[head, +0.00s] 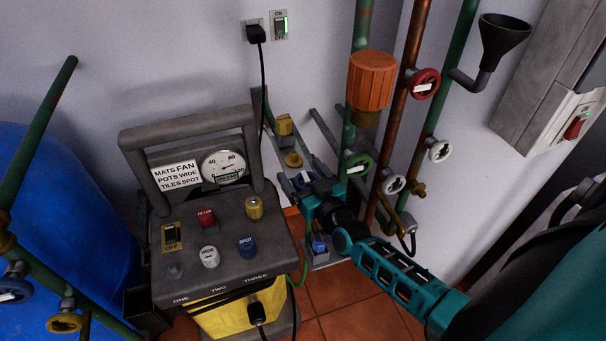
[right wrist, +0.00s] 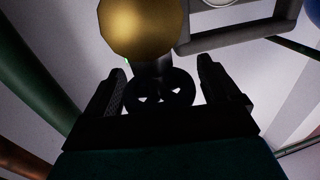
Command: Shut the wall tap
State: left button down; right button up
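A small blue handwheel (head: 303,180) shows in the head view low by the wall, partly hidden by my right gripper (head: 308,197). In the right wrist view a dark spoked wheel (right wrist: 160,92) lies between the spread fingers of this gripper (right wrist: 162,88). I cannot tell whether the fingers touch its rim. A brass-coloured round part (right wrist: 143,25) is just beyond the wheel. Which one is the wall tap is not marked legibly. My left gripper is out of view.
A grey machine with a gauge (head: 222,166) and knobs stands left of my gripper. Green and copper pipes (head: 412,40) rise just right of it, with an orange cylinder (head: 372,80). A black cable (head: 263,85) hangs from the socket. A blue drum (head: 70,215) is far left.

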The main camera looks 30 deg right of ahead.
jog(key=s, duration=1.3)
jog(key=shift+a+p, duration=0.3)
jog(key=shift+a, duration=0.05)
jog(key=shift+a, duration=0.1)
jog(key=s+a+f+n+g+y, duration=0.1)
jog(key=s+a+f+g, duration=0.2)
jog(key=a, duration=0.2)
jog(key=s+a+f+n+g+y, duration=0.2)
jog(key=s+a+f+g, duration=0.1)
jog(key=a, duration=0.3)
jog(key=shift+f+g, duration=0.2)
jog(key=shift+g, duration=0.4)
